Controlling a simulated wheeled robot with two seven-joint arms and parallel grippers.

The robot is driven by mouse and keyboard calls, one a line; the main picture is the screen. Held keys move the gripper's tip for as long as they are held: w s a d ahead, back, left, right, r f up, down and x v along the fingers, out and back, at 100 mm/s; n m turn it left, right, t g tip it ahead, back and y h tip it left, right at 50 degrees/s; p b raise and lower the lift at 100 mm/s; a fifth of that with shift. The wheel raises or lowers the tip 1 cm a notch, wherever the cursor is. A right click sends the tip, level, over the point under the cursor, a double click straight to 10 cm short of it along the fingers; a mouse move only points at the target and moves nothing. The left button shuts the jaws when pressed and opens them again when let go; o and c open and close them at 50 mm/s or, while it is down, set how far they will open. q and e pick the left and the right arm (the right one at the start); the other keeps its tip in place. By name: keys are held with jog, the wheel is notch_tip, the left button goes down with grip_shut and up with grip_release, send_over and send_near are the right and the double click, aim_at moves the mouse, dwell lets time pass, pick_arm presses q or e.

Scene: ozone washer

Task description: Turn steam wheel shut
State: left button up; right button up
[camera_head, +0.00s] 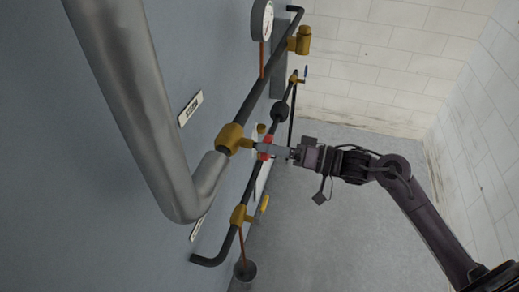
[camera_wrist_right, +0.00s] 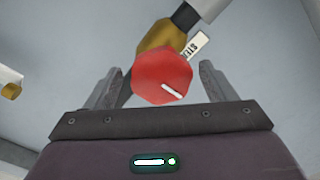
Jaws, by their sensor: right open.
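The steam wheel (camera_wrist_right: 160,75) is a red knob with a white mark, in front of a brass valve body, in the right wrist view. In the head view the red wheel (camera_head: 266,143) shows partly, beside the brass valve (camera_head: 233,138) on the dark pipe. My right gripper (camera_head: 272,150) is at the wheel, coming from the right. In the right wrist view its two fingers (camera_wrist_right: 155,88) stand apart, one on each side of the wheel, with a gap visible on both sides. My left gripper is not in view.
A thick grey pipe (camera_head: 135,90) bends in front of the blue-grey panel at left. A gauge (camera_head: 262,20), a brass fitting (camera_head: 300,40) and a lower brass valve with a yellow handle (camera_head: 240,215) sit along the dark pipes. Open floor (camera_head: 340,240) lies right of the panel.

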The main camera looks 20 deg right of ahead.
jog(key=b+v, duration=0.1)
jog(key=v, duration=0.3)
jog(key=shift+s, duration=0.1)
jog(key=shift+d, duration=0.1)
dwell(0.3)
